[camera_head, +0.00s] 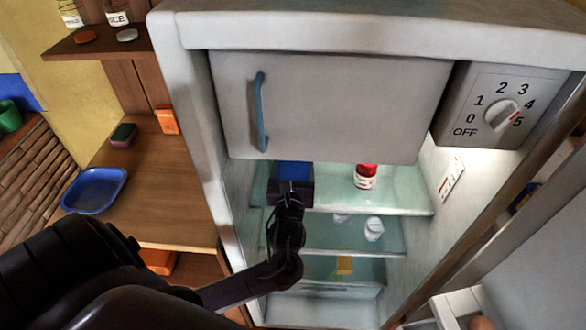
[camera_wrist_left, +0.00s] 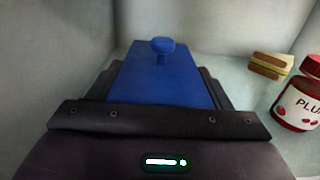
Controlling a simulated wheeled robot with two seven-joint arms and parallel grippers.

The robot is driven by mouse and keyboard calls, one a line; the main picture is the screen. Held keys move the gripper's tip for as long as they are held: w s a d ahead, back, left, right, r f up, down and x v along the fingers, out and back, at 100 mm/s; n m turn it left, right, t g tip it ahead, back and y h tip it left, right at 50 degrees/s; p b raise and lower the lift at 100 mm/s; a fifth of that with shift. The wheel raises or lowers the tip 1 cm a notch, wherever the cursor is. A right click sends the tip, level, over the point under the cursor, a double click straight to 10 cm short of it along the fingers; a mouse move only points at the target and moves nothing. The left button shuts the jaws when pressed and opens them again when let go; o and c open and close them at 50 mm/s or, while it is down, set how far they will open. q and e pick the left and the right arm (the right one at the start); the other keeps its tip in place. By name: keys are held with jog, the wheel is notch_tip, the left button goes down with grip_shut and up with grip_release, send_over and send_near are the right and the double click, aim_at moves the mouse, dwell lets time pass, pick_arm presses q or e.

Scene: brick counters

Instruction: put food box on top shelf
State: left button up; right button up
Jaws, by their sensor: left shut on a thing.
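The blue food box (camera_head: 294,171) is at the left of the fridge's top glass shelf (camera_head: 400,189), mostly hidden behind my left gripper (camera_head: 291,190) in the head view. In the left wrist view the box (camera_wrist_left: 160,82) shows a flat blue top with a round knob. My left gripper (camera_wrist_left: 160,120) is shut on it, with a jaw along each side. I cannot tell whether the box touches the shelf. My right gripper is not in view.
A red-lidded jar (camera_head: 365,177) stands right of the box on the top shelf, and a sandwich (camera_wrist_left: 270,65) lies beside the jar in the wrist view. The freezer door (camera_head: 340,105) is shut above. White cups (camera_head: 374,229) stand on the shelf below. The fridge wall is close at left.

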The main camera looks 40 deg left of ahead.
pick_arm(q)
jog(key=o, duration=1.1)
jog(key=shift+c, duration=0.2)
